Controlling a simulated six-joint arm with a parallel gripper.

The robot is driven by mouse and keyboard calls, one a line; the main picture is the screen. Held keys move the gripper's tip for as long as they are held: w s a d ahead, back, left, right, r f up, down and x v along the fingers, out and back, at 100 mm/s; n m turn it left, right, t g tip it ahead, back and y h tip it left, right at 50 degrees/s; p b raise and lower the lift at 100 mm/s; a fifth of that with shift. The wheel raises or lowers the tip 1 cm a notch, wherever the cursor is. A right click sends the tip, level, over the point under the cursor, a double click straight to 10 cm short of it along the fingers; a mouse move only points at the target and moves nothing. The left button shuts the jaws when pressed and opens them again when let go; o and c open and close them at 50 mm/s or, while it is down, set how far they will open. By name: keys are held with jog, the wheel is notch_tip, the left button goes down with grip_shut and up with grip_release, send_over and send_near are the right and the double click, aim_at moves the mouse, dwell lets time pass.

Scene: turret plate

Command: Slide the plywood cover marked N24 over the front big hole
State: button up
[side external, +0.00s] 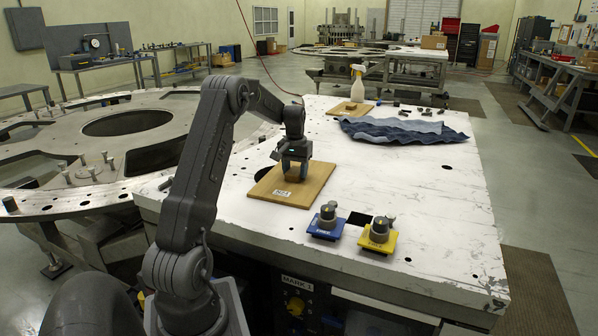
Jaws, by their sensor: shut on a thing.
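The plywood cover (312,184) lies flat on the white plate (420,220). Its white label (282,193) seems to read N24, though the print is small. My gripper (293,176) is over the middle of the cover, fingers down, shut on the cover's grip, which the fingers mostly hide. A dark round hole (263,173) shows at the cover's left edge; the cover hides part of it. I cannot tell how much of the hole lies under the wood.
Blue (325,229) and yellow (378,238) bases with grey knobs stand near the front edge, by a dark square opening (360,218). Behind are a crumpled blue cloth (400,130), another plywood piece (350,108) and a spray bottle (358,85). The plate's right side is clear.

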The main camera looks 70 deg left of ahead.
aim_at(280, 173)
jog(key=shift+m, duration=0.3)
jog(key=shift+s+a, duration=0.9)
jog(key=shift+a, duration=0.25)
jog(key=shift+s+a, duration=0.85)
jog(key=shift+a, duration=0.3)
jog(key=o, duration=1.2)
jog(key=shift+c, duration=0.2)
jog(key=shift+r, duration=3.5)
